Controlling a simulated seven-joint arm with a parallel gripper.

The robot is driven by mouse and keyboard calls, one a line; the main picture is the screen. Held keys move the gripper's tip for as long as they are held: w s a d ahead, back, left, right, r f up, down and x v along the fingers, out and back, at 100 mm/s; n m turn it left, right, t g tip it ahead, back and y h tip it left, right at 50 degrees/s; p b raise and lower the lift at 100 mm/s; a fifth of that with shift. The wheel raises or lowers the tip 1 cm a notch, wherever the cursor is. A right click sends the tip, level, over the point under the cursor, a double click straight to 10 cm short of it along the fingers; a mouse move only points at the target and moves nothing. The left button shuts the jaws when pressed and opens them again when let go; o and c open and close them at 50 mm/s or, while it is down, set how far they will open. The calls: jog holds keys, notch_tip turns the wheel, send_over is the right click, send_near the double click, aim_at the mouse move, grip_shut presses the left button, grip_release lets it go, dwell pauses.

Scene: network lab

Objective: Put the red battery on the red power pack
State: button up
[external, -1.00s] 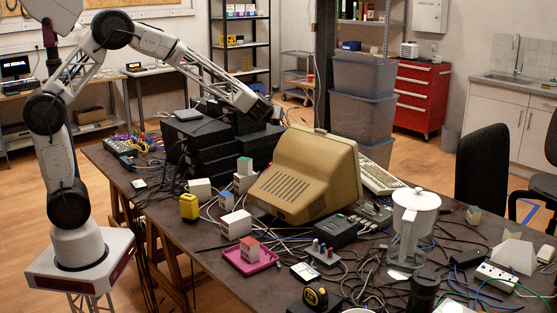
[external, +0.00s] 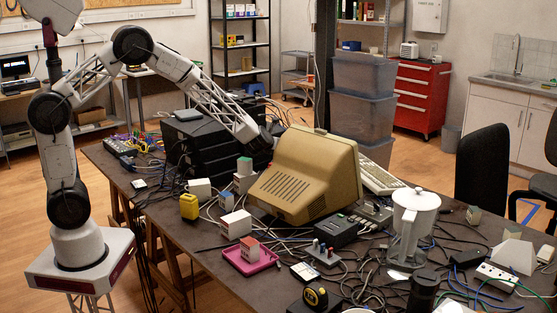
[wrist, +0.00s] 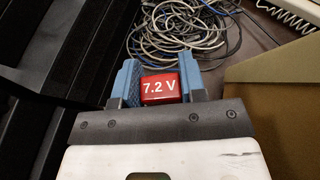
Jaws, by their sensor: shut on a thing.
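A red battery marked "7.2 V" (wrist: 159,88) sits between the blue fingers of my gripper (wrist: 160,66) in the wrist view. The fingers are shut on it. In the external view, the arm's dark end (external: 258,138) is low behind the left of the beige monitor; I cannot make out the fingertips or the battery there.
The beige monitor (external: 310,180) stands between my gripper and the pink tray. Black stacked equipment (external: 200,150) is to the left of my gripper. A coil of grey cables (wrist: 190,30) lies beyond the fingers. Small blocks and a yellow object (external: 189,207) crowd the table.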

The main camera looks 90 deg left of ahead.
jog(key=shift+f, duration=0.2)
jog(key=shift+f, duration=1.9)
jog(key=shift+f, duration=0.15)
jog(key=o, duration=1)
jog(key=shift+c, duration=0.2)
